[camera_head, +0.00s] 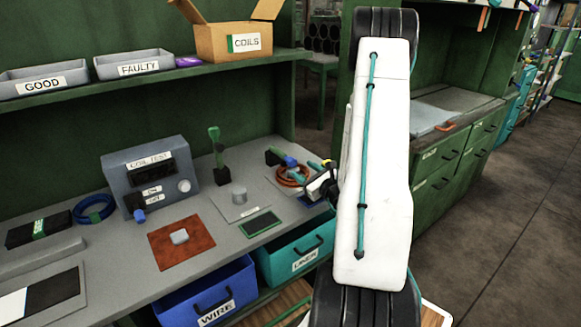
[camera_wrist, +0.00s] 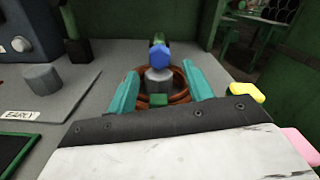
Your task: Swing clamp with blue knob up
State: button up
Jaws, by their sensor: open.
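The clamp has a blue knob (camera_head: 290,161) on a dark arm with a green part (camera_head: 273,155), low over a copper-coloured coil (camera_head: 292,178). In the wrist view the blue knob (camera_wrist: 161,55) is ahead, above a grey cylinder (camera_wrist: 158,80) ringed by the coil (camera_wrist: 180,94). My gripper (camera_wrist: 161,72) is open, its two teal fingers left and right of the cylinder and coil, with nothing held between them. In the head view my gripper (camera_head: 313,180) reaches in from the right beside the coil, partly hidden by my arm. Whether a finger touches the coil, I cannot tell.
The coil test box (camera_head: 150,170) is further left. A shelf (camera_head: 200,74) with trays and a cardboard box (camera_head: 222,38) overhangs the bench's back. Drawers hang below.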

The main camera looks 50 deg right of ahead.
aim_at(294, 164)
jog(key=x, duration=0.6)
jog(key=shift+a, duration=0.1)
